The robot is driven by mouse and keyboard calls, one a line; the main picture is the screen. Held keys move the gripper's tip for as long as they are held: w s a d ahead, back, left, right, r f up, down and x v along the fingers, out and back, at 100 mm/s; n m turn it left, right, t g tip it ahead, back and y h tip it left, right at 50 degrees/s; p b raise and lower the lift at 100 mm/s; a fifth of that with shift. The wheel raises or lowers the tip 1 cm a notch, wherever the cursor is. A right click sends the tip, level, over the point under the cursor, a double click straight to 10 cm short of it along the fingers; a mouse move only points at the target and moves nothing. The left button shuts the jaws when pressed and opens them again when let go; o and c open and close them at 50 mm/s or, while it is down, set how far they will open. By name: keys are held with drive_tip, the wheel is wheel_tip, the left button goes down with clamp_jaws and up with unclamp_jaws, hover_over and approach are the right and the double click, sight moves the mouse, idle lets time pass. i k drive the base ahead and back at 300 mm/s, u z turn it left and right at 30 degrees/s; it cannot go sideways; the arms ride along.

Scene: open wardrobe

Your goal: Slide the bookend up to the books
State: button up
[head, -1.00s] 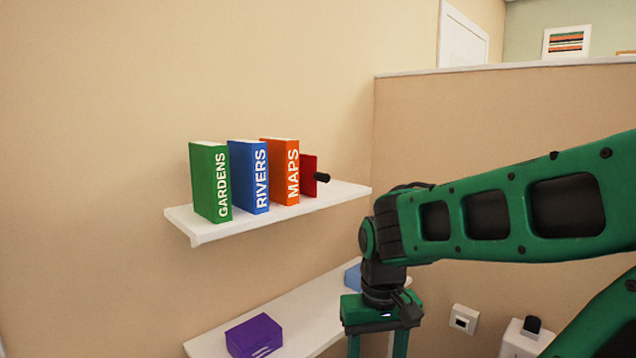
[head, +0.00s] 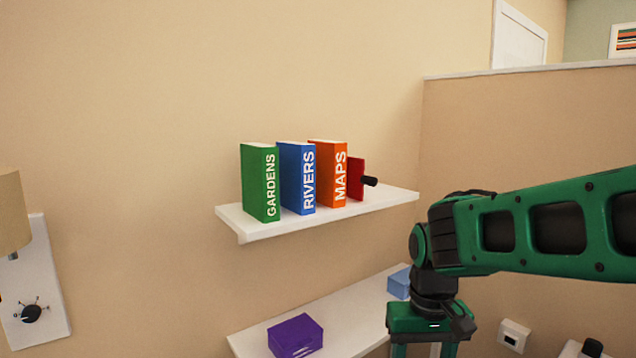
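Three books stand upright on a white wall shelf (head: 392,200): green GARDENS (head: 262,185), blue RIVERS (head: 299,178) and orange MAPS (head: 330,175). The red bookend (head: 357,178) with a black knob stands just right of MAPS, partly hidden behind it. I cannot tell whether it touches the book. My gripper (head: 424,350) hangs pointing down, below and right of the shelf, apart from the bookend. Its fingertips are cut off by the bottom edge, so its opening is not clear.
A lower white shelf (head: 350,318) holds a purple box (head: 295,336) and a light blue box (head: 399,283) close to my gripper. A panel with a black dial (head: 32,313) and a lamp shade (head: 12,212) are at the left. A tan partition (head: 520,130) stands behind my arm.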

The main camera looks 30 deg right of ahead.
sight(356, 178)
drive_tip(key=u, duration=0.5)
drive_tip(key=k, duration=1.35)
drive_tip(key=z, duration=1)
drive_tip(key=i, duration=1)
drive_tip(key=u, duration=0.05)
